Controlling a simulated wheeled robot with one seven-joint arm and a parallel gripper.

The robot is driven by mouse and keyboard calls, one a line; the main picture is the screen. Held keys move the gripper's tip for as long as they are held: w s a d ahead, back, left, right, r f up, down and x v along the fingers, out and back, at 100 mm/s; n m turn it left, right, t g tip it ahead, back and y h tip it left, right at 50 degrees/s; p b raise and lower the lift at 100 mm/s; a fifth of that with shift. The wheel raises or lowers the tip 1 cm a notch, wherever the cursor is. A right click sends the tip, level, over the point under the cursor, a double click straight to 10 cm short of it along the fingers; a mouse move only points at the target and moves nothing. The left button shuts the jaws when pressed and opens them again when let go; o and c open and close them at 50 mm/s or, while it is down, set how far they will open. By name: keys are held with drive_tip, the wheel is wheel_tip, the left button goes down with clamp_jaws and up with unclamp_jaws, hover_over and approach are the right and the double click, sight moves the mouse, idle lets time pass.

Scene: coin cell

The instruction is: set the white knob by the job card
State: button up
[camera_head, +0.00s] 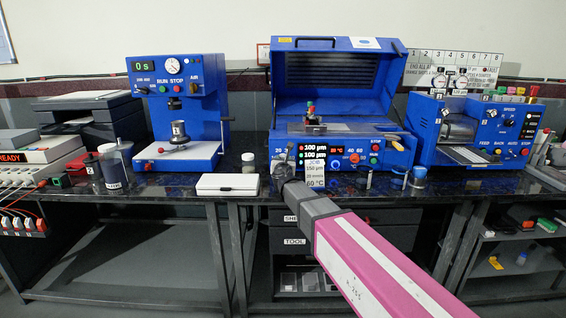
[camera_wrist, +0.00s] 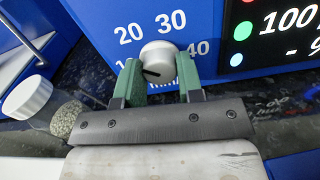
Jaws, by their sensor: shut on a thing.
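The white knob (camera_wrist: 160,56) is on the blue machine's front panel, with the numbers 20, 30 and 40 beside it and a partly hidden number at lower left. A short dark mark shows low on its face; I cannot tell exactly which number it points to. My gripper (camera_wrist: 158,66) has its two green fingers closed on either side of the knob. In the head view my gripper (camera_head: 284,163) covers the knob. The job card (camera_head: 316,173) hangs on the panel just right of my gripper; it appears to read 150 µm, 20 mm/s, 60 °C.
A display (camera_head: 313,152) above the card shows 100 µm in red and green. A second dial (camera_head: 337,164) is right of the card. A lidded jar (camera_head: 248,163) and a white box (camera_head: 228,184) stand on the dark bench to the left. Small bottles stand right.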

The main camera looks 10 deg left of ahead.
drive_tip(key=m, duration=0.4)
idle(0.4)
drive_tip(key=o, duration=0.9)
drive_tip(key=v, duration=1.1)
drive_tip(key=shift+w, duration=0.1)
